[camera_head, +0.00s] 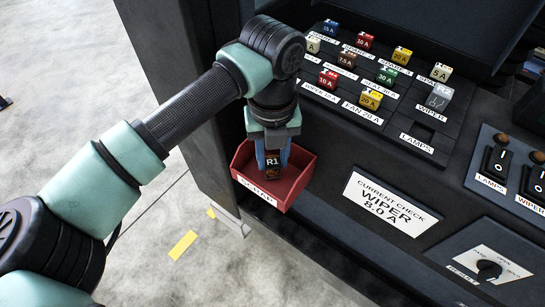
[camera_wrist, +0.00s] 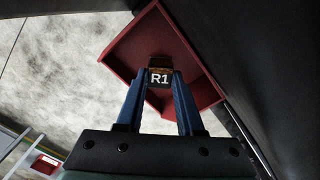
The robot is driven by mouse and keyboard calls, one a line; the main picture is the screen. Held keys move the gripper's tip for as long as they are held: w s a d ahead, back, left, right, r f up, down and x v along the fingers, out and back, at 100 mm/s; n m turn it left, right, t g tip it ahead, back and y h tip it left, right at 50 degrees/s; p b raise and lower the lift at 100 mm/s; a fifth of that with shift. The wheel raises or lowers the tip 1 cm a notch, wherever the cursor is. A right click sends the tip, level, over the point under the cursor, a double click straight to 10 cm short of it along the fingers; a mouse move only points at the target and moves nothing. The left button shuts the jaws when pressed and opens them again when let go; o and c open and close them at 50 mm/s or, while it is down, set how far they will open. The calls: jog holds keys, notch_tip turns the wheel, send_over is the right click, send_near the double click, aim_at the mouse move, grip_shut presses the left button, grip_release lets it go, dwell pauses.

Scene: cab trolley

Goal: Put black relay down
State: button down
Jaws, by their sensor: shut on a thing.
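The black relay (camera_head: 272,161), marked R1, is between the blue fingers of my gripper (camera_head: 272,158). It is over the red tray (camera_head: 294,188), whose front label is partly readable as "SCRAP". In the wrist view the relay (camera_wrist: 159,77) shows its R1 face between the two fingertips of my gripper (camera_wrist: 160,80), with the red tray (camera_wrist: 195,60) around and behind it. My gripper is shut on the relay. I cannot tell whether the relay touches the tray floor.
A fuse panel (camera_head: 375,80) with several coloured fuses, a relay marked R2 (camera_head: 439,97) and an empty LAMPS slot (camera_head: 423,131) lies behind on the right. A "CURRENT CHECK WIPER 8.0 A" sign (camera_head: 390,208), switches (camera_head: 495,160) and a rotary knob (camera_head: 488,270) are further right.

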aim_at(273, 162)
jog(key=shift+f, duration=0.65)
jog(key=shift+f, duration=0.15)
jog(key=c, duration=0.5)
grip_release()
jog(key=shift+c, duration=0.2)
notch_tip(273, 162, up, 12)
jog(key=b, duration=0.1)
jog(key=shift+r, duration=0.2)
